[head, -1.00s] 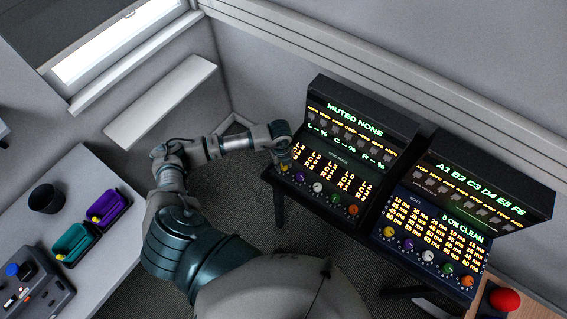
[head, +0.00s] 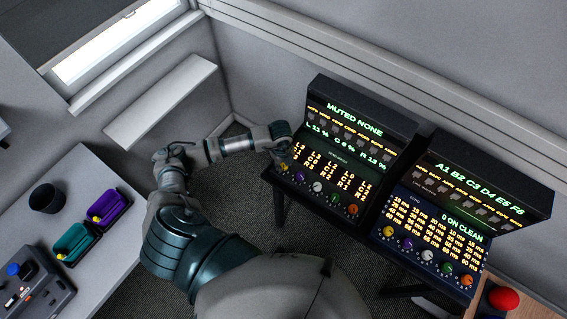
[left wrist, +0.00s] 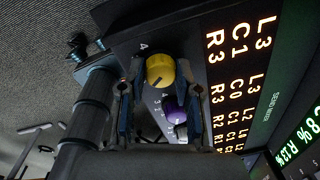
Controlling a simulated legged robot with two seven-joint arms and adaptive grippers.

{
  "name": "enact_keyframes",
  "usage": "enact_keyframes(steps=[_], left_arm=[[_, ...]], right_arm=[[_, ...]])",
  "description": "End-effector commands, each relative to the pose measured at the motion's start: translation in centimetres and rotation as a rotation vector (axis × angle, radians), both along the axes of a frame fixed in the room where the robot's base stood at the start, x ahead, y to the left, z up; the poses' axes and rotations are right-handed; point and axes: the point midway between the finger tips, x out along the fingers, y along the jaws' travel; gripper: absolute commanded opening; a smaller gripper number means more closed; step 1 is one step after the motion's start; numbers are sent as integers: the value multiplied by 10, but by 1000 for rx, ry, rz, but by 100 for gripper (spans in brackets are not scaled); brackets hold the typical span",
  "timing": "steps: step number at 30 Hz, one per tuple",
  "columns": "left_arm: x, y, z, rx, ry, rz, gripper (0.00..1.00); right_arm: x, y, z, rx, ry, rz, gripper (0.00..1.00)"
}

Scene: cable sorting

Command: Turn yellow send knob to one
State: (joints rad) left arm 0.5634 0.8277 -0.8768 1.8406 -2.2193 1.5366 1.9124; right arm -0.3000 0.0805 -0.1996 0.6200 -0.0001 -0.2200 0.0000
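The yellow knob (left wrist: 160,70) is at the end of the knob row on the left console's lower panel, labelled SEND MIXER. It also shows in the head view (head: 283,168), partly hidden by my gripper. Its dark mark points toward the lower left in the left wrist view. My left gripper (left wrist: 160,75) has one finger on each side of the yellow knob; narrow gaps seem to show, and contact is unclear. It also shows in the head view (head: 283,158). The purple knob (left wrist: 174,113) sits just beside, between the fingers lower down. My right gripper is out of view.
The left console's upper screen (head: 355,120) reads MUTED NONE with percentages. A second console (head: 435,235) with its own knob row stands to the right. A red ball-shaped thing (head: 503,299) is at the lower right. A table (head: 95,170) with purple and teal trays is at left.

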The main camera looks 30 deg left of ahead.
Motion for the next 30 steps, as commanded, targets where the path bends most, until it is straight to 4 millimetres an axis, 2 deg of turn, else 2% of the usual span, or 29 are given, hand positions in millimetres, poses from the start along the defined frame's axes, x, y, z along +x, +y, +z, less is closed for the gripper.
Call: enact_keyframes(steps=[10, 14, 24, 30], left_arm=[[1, 0, 1, 0, -2, 0, 43], [1, 0, 11, 0, -3, 0, 43], [-2, 3, 83, -1, -6, -1, 43], [-3, 4, 112, -1, -4, 1, 43]], right_arm=[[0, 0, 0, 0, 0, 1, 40], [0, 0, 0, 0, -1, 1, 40], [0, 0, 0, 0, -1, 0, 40], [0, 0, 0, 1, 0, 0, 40]])
